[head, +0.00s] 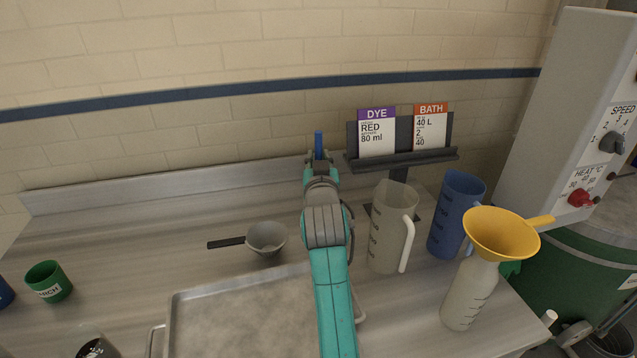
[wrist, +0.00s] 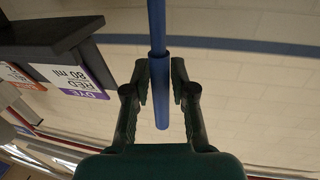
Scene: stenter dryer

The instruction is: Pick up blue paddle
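The blue paddle shows in the head view as a short upright blue handle end (head: 318,145) rising just above my gripper (head: 320,162), near the back wall. In the wrist view its blue handle (wrist: 160,95) lies between the two dark fingers of my gripper (wrist: 160,85), and a thinner blue shaft runs out of the top of the picture. The fingers are drawn in close on both sides of the handle and appear shut on it. The paddle's lower part is hidden behind my arm in the head view and out of frame in the wrist view.
The sign stand (head: 404,160) with cards is just right of my gripper. A clear jug (head: 385,235), a blue jug (head: 452,215) and a bottle with a yellow funnel (head: 497,236) stand to the right.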

